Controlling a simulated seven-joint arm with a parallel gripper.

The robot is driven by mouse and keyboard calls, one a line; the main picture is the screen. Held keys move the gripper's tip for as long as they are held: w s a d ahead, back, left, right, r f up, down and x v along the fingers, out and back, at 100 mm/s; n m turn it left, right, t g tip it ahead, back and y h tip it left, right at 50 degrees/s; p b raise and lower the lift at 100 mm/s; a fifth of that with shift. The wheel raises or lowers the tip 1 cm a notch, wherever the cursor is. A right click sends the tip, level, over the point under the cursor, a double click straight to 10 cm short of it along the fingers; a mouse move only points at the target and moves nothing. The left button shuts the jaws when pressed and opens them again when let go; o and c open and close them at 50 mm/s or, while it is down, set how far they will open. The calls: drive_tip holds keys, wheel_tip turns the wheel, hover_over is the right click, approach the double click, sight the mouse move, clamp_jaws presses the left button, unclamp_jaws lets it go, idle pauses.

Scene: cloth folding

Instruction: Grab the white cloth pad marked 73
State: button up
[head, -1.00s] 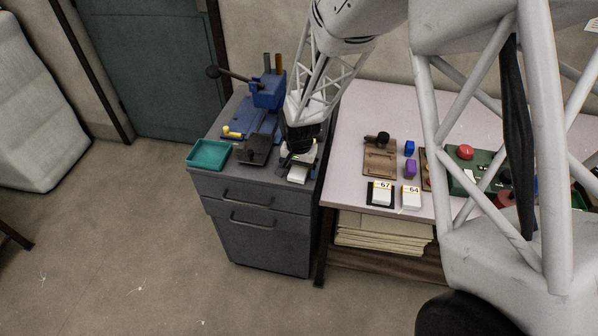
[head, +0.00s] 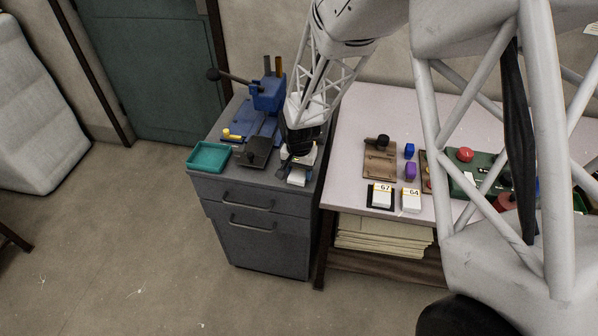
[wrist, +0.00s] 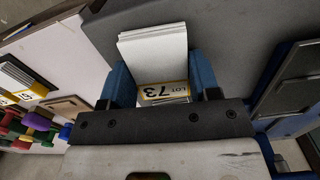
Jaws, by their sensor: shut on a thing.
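The white cloth pad marked LOT 73 (wrist: 153,52) sits between the blue fingers of my gripper (wrist: 160,78) in the wrist view. It has a yellow label band with black figures. My gripper is shut on the pad, one finger along each side. In the head view my gripper (head: 299,158) is low over the right part of the grey cabinet top, and the pad's white end (head: 297,179) shows just below it. The rest of the pad is hidden there by the gripper. I cannot tell whether the pad touches the cabinet.
On the cabinet (head: 212,172) stand a teal tray (head: 208,156), a dark plate (head: 255,151) and a blue lever press (head: 268,93). The pale table (head: 345,130) at right holds pads marked 67 (head: 382,196) and 64 (head: 411,201) and a brown fixture (head: 379,163).

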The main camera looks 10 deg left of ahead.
sight(299, 172)
drive_tip(key=shift+r, duration=0.85)
wheel_tip(299, 172, up, 2)
drive_tip(key=s+d, duration=0.3)
drive_tip(key=s, duration=0.4)
drive_tip(key=s+d+r, duration=0.1)
drive_tip(key=s+d, duration=0.3)
drive_tip(key=s, duration=0.3)
drive_tip(key=shift+d, duration=0.3)
drive_tip(key=shift+r, duration=0.1)
